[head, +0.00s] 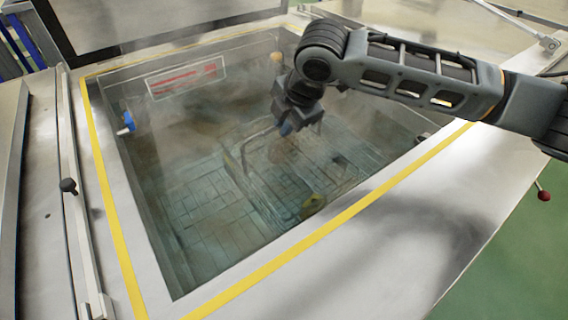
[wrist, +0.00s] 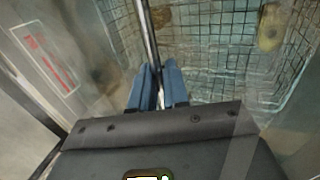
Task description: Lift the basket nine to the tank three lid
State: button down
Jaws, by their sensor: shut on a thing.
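The wire-mesh basket (head: 330,165) sits inside the open tank, seen through haze; its number cannot be read. Its thin handle bar (head: 240,147) rises above the mesh. My gripper (head: 287,128) reaches down into the tank and is shut on the handle. In the wrist view the blue fingers (wrist: 158,88) close around the handle bar (wrist: 148,40), with the basket mesh (wrist: 215,45) beyond them. A yellowish round piece (head: 313,204) is at the basket's near side. A raised lid panel (head: 150,18) stands behind the tank; I cannot tell which tank it belongs to.
The tank's steel rim carries yellow tape (head: 375,205) around the opening. A red-marked sign (head: 186,78) is on the far inner wall. A blue-tipped fitting (head: 126,122) juts from the left inner wall. A black-knobbed lever (head: 68,186) stands left of the rim.

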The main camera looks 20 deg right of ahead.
jog(key=shift+r+p, duration=1.1)
jog(key=shift+r, duration=0.5)
notch_tip(320, 180, up, 22)
jog(key=p, duration=0.7)
jog(key=shift+r, duration=0.25)
dwell(0.8)
dwell(3.7)
